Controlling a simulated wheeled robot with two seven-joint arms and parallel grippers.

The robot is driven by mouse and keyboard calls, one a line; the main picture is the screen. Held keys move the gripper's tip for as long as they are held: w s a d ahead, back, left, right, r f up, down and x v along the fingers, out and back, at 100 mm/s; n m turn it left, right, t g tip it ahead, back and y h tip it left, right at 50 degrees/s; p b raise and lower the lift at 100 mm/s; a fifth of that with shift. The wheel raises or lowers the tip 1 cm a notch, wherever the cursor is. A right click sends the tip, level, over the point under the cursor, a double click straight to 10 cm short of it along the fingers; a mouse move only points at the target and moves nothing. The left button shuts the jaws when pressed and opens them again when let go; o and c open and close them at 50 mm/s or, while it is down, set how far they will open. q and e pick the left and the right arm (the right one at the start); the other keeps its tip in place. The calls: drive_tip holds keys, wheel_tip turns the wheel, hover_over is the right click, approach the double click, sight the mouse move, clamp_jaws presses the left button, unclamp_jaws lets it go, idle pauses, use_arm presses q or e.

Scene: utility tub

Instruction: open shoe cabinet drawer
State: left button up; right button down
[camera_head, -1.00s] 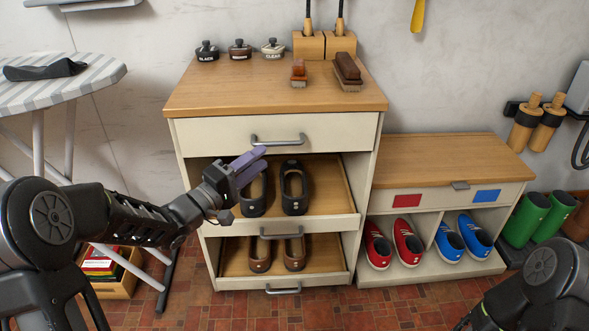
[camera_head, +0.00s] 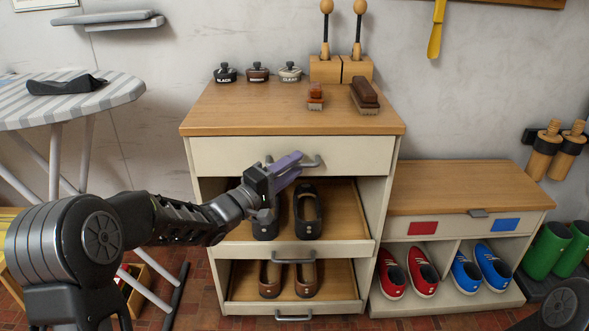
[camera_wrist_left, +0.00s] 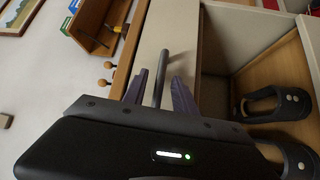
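The shoe cabinet (camera_head: 292,118) has a wooden top and a cream top drawer (camera_head: 350,155), which is shut. The drawer's grey bar handle (camera_head: 316,162) is partly hidden by my left gripper (camera_head: 294,160). In the left wrist view, the handle (camera_wrist_left: 161,70) stands between the two spread purple fingers of my left gripper (camera_wrist_left: 159,92). The fingers are open, and whether either touches the bar cannot be told. Below, two pull-out shelves hold dark shoes (camera_head: 309,212) and brown shoes (camera_head: 306,279). My right gripper is out of view.
Polish tins (camera_head: 257,73) and brushes (camera_head: 366,96) stand on the cabinet top. A low bench (camera_head: 465,186) with red and blue shoes stands at the right. An ironing board (camera_head: 100,96) is at the left. Green boots (camera_head: 548,250) stand at the far right.

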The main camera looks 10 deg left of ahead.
use_arm(q)
drive_tip(key=shift+w+d+r, duration=0.1)
drive_tip(key=shift+w+d, duration=0.1)
drive_tip(key=shift+w, duration=0.15)
drive_tip(key=shift+c, duration=0.4)
clamp_jaws()
idle(0.9)
